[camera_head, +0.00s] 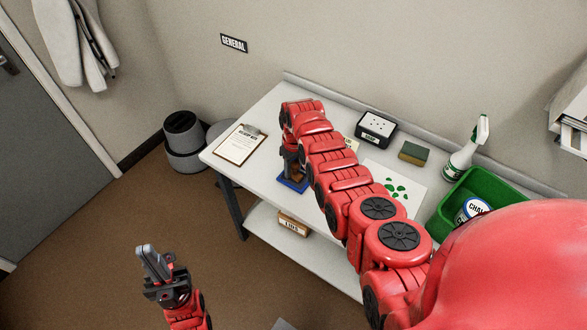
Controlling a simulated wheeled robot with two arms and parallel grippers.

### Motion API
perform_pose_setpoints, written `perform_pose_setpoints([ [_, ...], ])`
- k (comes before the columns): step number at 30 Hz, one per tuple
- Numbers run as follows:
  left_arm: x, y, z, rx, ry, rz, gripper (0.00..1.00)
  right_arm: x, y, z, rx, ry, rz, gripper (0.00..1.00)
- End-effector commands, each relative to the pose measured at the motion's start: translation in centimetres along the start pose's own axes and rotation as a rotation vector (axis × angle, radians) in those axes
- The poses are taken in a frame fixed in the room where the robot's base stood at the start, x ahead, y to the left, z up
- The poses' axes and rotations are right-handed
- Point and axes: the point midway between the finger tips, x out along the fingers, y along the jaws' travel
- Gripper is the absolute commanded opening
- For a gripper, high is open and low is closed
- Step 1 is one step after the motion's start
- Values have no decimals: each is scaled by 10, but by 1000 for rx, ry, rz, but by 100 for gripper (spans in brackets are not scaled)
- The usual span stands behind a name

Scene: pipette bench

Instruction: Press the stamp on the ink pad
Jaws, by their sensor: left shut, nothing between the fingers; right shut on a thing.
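A blue ink pad (285,185) lies near the front edge of the white table, partly hidden by my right arm. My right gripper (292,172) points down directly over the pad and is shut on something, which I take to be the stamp. The stamp itself is hidden or too small and dark to make out. I cannot tell whether it touches the pad. My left gripper (153,262) is shut and empty, raised above the brown floor in front of the table and well away from the pad.
A clipboard (240,147) lies on the table's left end. Behind my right arm are a black-and-white box (376,129), a sponge (413,153), a sheet with green marks (408,180), a spray bottle (466,152) and a green bin (492,190). A labelled box (292,227) sits on the lower shelf.

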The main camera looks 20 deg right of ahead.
Motion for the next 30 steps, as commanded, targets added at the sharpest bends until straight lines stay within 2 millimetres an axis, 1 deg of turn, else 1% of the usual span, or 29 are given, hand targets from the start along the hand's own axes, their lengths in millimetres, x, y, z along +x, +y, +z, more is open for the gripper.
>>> perform_pose_setpoints([
  [22, -8, 0, 1, 0, 0, 0, 0, 10, 0, 0, 0, 0, 0, 0],
  [30, -7, 0, 1, 0, 0, 0, 0, 9, 0, 0, 0, 0, 0, 0],
])
